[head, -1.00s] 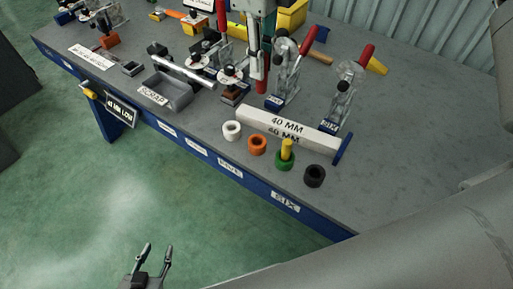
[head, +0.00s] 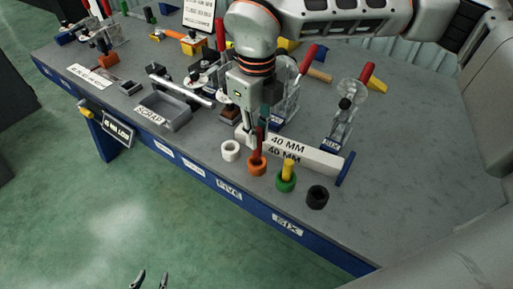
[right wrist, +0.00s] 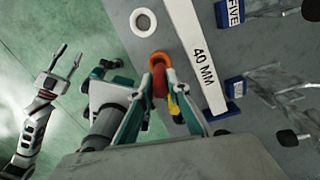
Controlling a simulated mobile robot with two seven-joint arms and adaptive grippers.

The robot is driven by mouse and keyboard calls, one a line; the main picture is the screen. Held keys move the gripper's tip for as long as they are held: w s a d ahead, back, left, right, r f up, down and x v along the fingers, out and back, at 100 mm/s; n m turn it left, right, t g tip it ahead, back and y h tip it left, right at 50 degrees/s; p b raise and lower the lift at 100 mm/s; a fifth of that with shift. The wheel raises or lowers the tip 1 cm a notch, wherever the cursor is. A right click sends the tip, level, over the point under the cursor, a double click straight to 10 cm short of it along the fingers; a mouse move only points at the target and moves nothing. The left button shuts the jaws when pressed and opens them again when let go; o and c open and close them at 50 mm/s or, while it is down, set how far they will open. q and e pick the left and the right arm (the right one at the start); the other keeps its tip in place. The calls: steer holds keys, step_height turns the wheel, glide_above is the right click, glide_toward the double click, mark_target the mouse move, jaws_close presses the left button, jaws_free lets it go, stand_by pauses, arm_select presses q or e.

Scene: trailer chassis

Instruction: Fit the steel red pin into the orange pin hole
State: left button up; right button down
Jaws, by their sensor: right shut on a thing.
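The red pin (head: 258,148) stands about upright in my right gripper (head: 253,136), which is shut on it. Its lower end is at the orange pin hole (head: 257,168), a short ring on the bench. In the right wrist view the red pin (right wrist: 160,86) overlaps the opening of the orange ring (right wrist: 161,59). How deep it sits inside, I cannot tell. My left gripper (head: 150,277) is open and empty, low over the floor in front of the bench; it also shows in the right wrist view (right wrist: 68,62).
A white ring (head: 231,150) stands left of the orange one. A green ring (head: 286,184) holding a yellow pin (head: 288,168) and a black ring (head: 317,197) stand to the right. A long white 40 MM block (head: 315,158) lies just behind. Upright clamps (head: 343,115) stand farther back.

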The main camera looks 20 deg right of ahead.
steer(key=shift+f, duration=0.55)
step_height(320, 180, down, 4)
steer(key=shift+f, duration=0.1)
steer(key=c, duration=1.9)
jaws_free()
